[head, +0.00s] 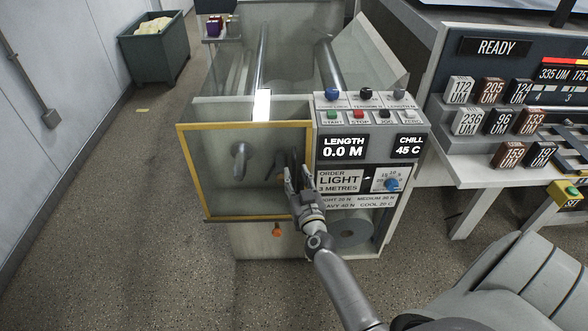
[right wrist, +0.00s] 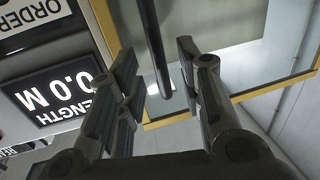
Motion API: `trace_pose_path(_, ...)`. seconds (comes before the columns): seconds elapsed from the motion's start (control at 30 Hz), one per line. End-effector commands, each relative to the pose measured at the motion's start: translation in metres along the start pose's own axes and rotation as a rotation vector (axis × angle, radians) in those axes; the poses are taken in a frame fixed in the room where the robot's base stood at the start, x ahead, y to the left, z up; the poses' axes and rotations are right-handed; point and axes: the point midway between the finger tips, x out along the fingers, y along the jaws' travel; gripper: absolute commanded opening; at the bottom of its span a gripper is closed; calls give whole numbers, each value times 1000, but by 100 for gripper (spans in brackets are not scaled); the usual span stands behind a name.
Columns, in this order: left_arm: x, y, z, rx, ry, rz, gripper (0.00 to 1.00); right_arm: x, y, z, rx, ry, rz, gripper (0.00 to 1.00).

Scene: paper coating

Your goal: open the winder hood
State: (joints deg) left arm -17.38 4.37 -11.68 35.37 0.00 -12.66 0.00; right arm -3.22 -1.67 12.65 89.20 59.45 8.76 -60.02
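The winder hood (head: 215,185) is a clear panel in a yellow frame on the front of the machine, and it looks closed. Its frame and pane also show in the right wrist view (right wrist: 240,97). My right gripper (head: 291,175) is in front of the hood's right side, beside the control panel. In the right wrist view, its fingers (right wrist: 158,75) are apart, with a dark bar (right wrist: 153,45) in the gap between them. The bar does not look clamped; how deep it sits between the fingers is unclear. My left gripper is out of view.
The control panel (head: 344,148) reads "LENGTH 0.0 M" and stands close to the gripper's right. An orange knob (head: 277,231) is below the hood. A desk with labelled blocks (head: 492,91) is at right. A grey bin (head: 155,52) stands far left.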

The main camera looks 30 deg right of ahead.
Motion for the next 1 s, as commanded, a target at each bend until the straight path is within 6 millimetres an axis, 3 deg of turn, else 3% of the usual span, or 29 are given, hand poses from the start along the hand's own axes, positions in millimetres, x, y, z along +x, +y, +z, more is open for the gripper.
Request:
trace_pose_path(0.23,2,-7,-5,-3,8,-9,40,30,0,0,0,0,0,34)
trace_pose_path(0.63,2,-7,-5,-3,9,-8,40,37,0,0,0,-1,0,34)
trace_pose_path(0.9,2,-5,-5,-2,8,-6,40,36,0,0,0,-1,0,0)
trace_pose_path(1.0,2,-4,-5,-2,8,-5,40,36,0,0,0,-1,0,0)
